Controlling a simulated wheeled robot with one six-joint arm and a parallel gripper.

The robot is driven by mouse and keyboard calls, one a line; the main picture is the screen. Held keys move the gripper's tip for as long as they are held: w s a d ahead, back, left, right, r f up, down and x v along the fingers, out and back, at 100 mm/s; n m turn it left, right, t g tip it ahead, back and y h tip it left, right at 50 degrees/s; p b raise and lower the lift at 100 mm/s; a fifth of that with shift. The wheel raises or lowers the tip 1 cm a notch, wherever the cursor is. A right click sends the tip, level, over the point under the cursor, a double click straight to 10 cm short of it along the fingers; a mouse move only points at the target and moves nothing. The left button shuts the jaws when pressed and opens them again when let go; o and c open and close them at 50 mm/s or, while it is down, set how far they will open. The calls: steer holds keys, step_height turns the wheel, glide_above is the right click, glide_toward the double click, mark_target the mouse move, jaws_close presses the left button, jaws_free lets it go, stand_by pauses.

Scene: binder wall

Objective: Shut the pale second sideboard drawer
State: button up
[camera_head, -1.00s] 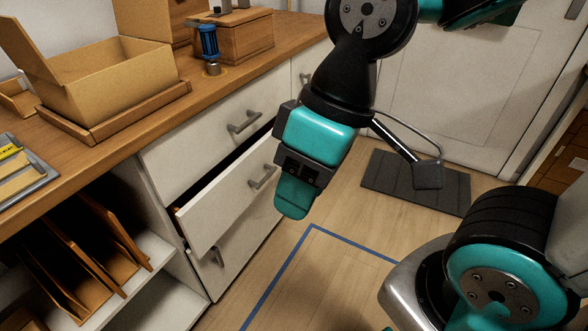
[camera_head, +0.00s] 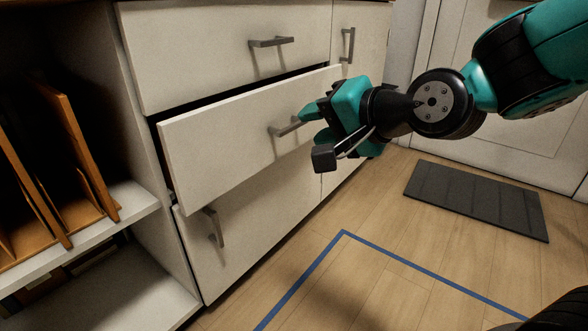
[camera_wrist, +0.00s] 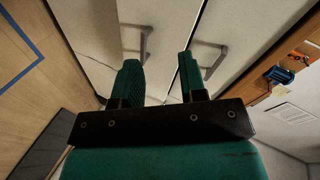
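The pale second drawer (camera_head: 225,140) of the sideboard stands partly pulled out, with a dark gap above its front. Its grey bar handle (camera_head: 286,126) is at the right part of the front, and it also shows in the wrist view (camera_wrist: 147,42). My gripper (camera_head: 314,124) is beside the right end of this handle. In the wrist view my gripper (camera_wrist: 159,62) has its two fingers apart, with nothing held between them. The handle lies ahead of the left finger and the gap. Whether a finger touches the handle or front, I cannot tell.
The top drawer (camera_head: 220,50) above appears shut, with its own handle (camera_head: 271,42). A lower front (camera_head: 250,225) has a handle at its left. Open shelves (camera_head: 130,205) with upright brown boards stand left. A dark mat (camera_head: 478,200) and blue tape (camera_head: 400,262) lie on otherwise clear floor.

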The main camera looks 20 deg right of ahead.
steer(key=w+d+f+m+t+h+b, duration=0.1)
steer(key=w+d+f+m+t+b, duration=0.15)
steer(key=f+b, duration=0.3)
steer(key=w+d+f+m+t+h+b, duration=0.1)
steer(key=w+d+f+m+t+b, duration=0.1)
steer(key=d+f+m+t+b, duration=0.25)
steer(key=g+p, duration=0.1)
steer(key=p, duration=1.7)
glide_toward(295, 128)
steer(key=x, duration=0.8)
steer(key=shift+w+a+r, duration=0.2)
steer(key=shift+w+r, duration=0.1)
steer(key=shift+r, duration=0.1)
steer(key=shift+w+a+f+p, duration=0.1)
steer(key=shift+w+p, duration=0.5)
steer(key=shift+p, duration=0.4)
steer(key=shift+w+a+f+m+p, duration=0.1)
steer(key=shift+w+f+m+p, duration=0.15)
steer(key=shift+w+m+p, duration=0.1)
jaws_close()
